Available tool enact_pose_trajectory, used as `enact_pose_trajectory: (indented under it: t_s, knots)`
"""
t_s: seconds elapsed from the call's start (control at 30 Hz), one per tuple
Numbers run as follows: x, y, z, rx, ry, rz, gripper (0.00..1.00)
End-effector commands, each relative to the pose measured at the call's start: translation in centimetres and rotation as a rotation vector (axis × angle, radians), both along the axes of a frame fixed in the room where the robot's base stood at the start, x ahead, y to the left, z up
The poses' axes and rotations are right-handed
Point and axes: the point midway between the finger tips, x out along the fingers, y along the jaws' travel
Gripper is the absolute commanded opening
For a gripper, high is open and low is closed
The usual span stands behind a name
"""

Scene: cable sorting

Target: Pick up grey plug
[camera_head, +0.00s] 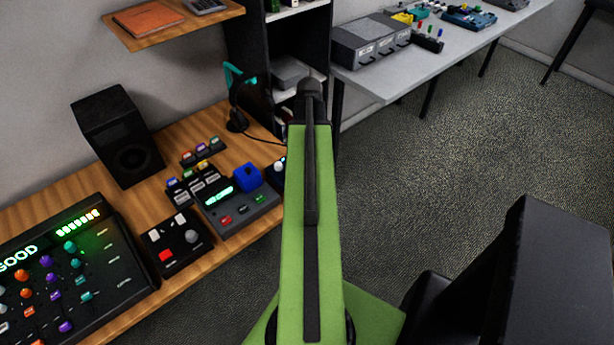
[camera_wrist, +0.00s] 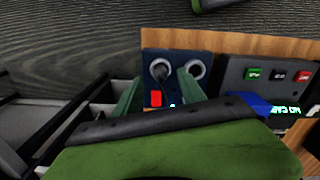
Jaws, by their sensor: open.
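In the wrist view, a dark grey plug-like piece (camera_wrist: 160,73) stands in the left of two pale round rings on a small dark panel (camera_wrist: 178,58). It is probably the grey plug. My gripper (camera_wrist: 158,80) has its two green fingers apart with nothing held between them. In the picture the piece lies between the fingertips; I cannot tell how far apart in depth they are. In the head view my green arm hides the gripper and most of this panel (camera_head: 281,165). A grey knob (camera_head: 192,236) also shows on another small box (camera_head: 170,246).
Beside the panel stands a console (camera_head: 240,212) with coloured buttons and a blue block (camera_head: 247,177). A mixer (camera_head: 70,265), speaker (camera_head: 117,135) and headset (camera_head: 237,105) share the wooden desk (camera_head: 205,268). A grey table (camera_head: 390,82) is behind. Carpet at right is partly clear.

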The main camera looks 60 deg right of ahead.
Motion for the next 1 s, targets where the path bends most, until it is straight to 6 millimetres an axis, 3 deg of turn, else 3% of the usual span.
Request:
enact_pose_trajectory:
  t_s: [0.17, 0.47, 0.7, 1.0]
  knots:
    - [0.1, 0.0, -0.5, 0.000, 0.000, 0.000, 0.47]
    - [0.6, -0.1, -5.3, 0.000, 0.000, -0.001, 0.47]
    - [0.6, -0.1, -5.1, 0.000, 0.000, -0.001, 0.47]
    - [0.5, -0.2, -5.1, 0.000, 0.000, -0.002, 0.11]
